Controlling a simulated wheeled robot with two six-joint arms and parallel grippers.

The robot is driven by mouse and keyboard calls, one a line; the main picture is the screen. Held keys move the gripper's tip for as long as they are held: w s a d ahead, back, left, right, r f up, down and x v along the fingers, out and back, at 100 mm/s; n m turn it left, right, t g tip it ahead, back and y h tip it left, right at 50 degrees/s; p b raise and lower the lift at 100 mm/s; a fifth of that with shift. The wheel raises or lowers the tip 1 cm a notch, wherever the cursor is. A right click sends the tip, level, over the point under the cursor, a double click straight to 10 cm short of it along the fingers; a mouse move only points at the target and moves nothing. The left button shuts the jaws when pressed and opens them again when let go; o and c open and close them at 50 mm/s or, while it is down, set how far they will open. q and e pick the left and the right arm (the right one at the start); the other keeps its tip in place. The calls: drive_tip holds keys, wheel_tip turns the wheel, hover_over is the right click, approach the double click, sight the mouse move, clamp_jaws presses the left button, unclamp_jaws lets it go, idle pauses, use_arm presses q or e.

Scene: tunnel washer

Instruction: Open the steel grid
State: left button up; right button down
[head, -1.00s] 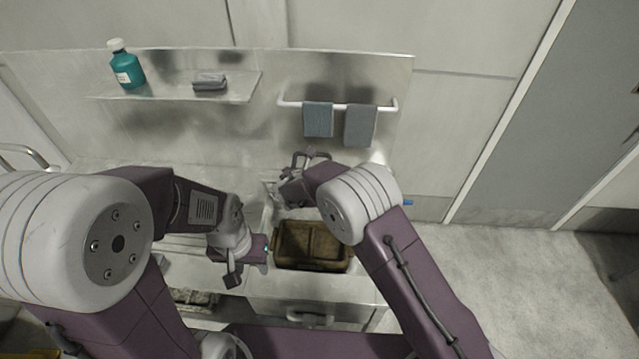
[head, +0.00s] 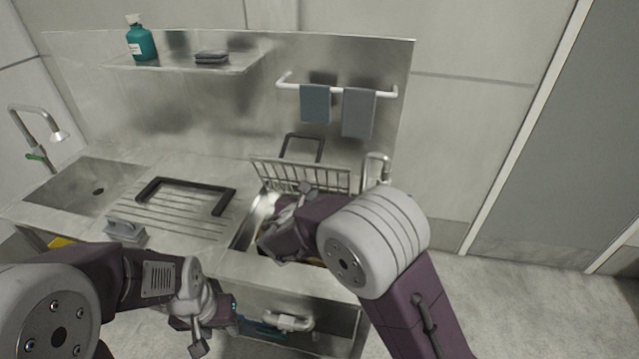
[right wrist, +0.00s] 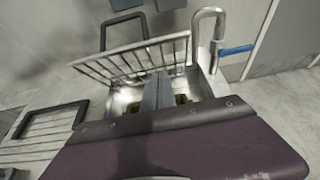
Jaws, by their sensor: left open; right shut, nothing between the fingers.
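The steel grid (head: 275,176) stands steeply tilted up at the back of the right-hand basin, above its opening. It also shows in the right wrist view (right wrist: 110,67), with a black frame handle (head: 303,143) at its top. My right gripper (head: 304,188) is shut and empty at the front face of the grid; I cannot tell whether it touches. In the right wrist view its fingers (right wrist: 157,88) point at the grid's bars. My left gripper (head: 190,335) is open and empty, low in front of the counter, away from the grid.
A drainboard with a black frame handle (head: 187,183) lies left of the basin. A grey iron-like object (head: 125,231) stands at its front. A tap (head: 378,165) rises right of the grid. Towels (head: 315,104) hang on the wall rail behind.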

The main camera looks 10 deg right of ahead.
drive_tip(key=p, duration=0.2)
approach(325, 170)
wheel_tip(325, 170, down, 3)
drive_tip(key=w, duration=0.3)
drive_tip(key=w+d+r+p, duration=0.1)
drive_tip(key=shift+w+d, duration=0.35)
drive_tip(key=shift+w, duration=0.2)
drive_tip(key=shift+f, duration=0.1)
